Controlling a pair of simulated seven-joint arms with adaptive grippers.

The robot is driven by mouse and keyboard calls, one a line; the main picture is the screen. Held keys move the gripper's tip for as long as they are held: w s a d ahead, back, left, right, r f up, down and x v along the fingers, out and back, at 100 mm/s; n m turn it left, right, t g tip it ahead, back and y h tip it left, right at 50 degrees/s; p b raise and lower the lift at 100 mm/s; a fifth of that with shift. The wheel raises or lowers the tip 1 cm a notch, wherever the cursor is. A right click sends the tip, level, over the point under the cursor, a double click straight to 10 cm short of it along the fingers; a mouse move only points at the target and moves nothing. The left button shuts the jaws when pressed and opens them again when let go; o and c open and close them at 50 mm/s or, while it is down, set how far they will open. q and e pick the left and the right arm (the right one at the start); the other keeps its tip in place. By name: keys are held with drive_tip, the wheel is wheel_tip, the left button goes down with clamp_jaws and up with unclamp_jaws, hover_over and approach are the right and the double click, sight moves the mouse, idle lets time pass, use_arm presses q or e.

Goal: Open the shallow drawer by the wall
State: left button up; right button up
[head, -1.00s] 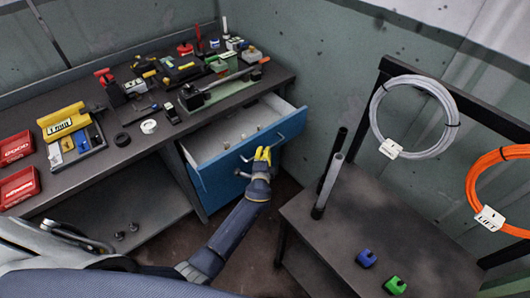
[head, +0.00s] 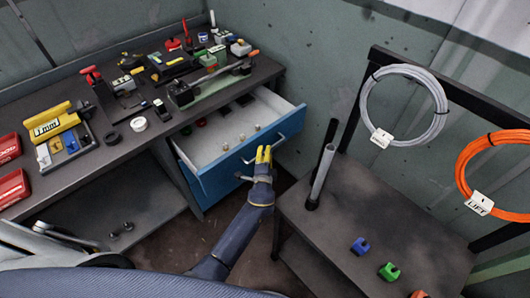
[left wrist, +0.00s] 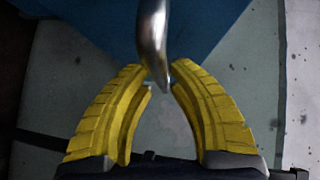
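The blue-fronted shallow drawer (head: 240,160) under the workbench stands open, with its pale inside showing. Its metal bar handle (head: 277,144) is on the front; it also shows in the left wrist view (left wrist: 153,35). My left gripper (head: 263,153) is at the handle, its yellow fingers pointing toward the drawer. In the left wrist view, the yellow fingertips (left wrist: 161,72) close in on both sides of the metal bar and appear to hold it. My right gripper is not in view.
Small knobs and dark pieces lie in the drawer. The workbench (head: 88,170) carries tools and red bins. A dark side table (head: 330,215) with upright tubes (head: 322,172) and coloured blocks (head: 389,272) stands close on the right. Cable coils (head: 437,115) hang behind it.

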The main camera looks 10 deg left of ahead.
use_arm(q)
drive_tip(key=shift+o, duration=1.4)
drive_tip(key=shift+r, duration=0.1)
drive_tip(key=v, duration=1.2)
drive_tip(key=v, duration=0.5)
drive_tip(key=shift+a, duration=0.2)
drive_tip(key=x, duration=1.7)
drive_tip(key=shift+w, duration=0.15)
drive_tip(key=shift+c, duration=0.4)
